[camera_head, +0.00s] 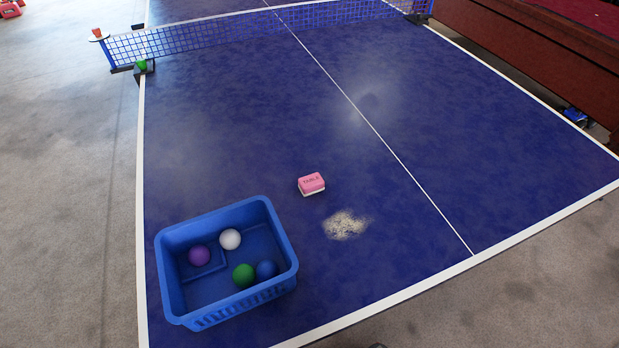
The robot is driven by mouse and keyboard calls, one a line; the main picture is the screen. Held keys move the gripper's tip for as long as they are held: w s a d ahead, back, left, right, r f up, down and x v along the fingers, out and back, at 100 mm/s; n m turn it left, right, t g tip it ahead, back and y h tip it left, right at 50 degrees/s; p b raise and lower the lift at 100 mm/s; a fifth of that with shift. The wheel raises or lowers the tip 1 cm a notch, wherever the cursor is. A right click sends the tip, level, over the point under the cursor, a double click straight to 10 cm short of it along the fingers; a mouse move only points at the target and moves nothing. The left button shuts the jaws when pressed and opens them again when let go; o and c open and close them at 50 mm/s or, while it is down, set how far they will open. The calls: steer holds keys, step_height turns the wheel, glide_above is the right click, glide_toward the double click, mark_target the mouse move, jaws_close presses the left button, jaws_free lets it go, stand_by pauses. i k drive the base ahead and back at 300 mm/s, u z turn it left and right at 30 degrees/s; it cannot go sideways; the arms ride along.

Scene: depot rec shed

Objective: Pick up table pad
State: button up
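The table pad (312,183) is a small pink block with a pale underside and dark lettering that reads "TABLE". It lies flat on the blue ping-pong table (230,130), near the middle of the near half and left of the white centre line. Nothing touches it or covers it. My gripper does not show in this view.
A blue basket (279,232) with several balls stands left of and nearer than the pad. A pale powdery patch (345,224) lies just below the pad. The net (220,36) crosses the far side. A reddish-brown wooden structure (540,50) stands at the right.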

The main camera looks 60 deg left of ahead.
mark_target(312, 184)
steer(key=u, duration=0.75)
steer(key=i, duration=0.8)
steer(key=u, duration=0.85)
